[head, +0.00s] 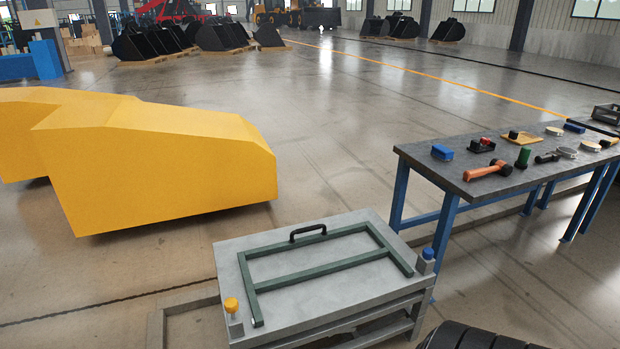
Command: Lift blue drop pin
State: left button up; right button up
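The blue drop pin (428,253) stands upright in a small grey block at the right corner of the grey stand (228,260). Only its blue head shows above the block. A yellow-headed pin (231,305) stands in a similar block at the stand's near left corner. A green frame (318,268) with a black handle (307,232) lies flat on the stand top between the two pins. Neither of my grippers is in view.
A workbench (420,160) with tools, a blue box (442,152) and an orange-handled tool (488,170) stands right of the stand. Large yellow bodies (160,165) are at left. A black tyre-like object (470,338) is at the bottom right. Open floor lies behind.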

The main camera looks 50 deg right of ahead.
aim_at(428, 253)
jog(key=z, duration=1.65)
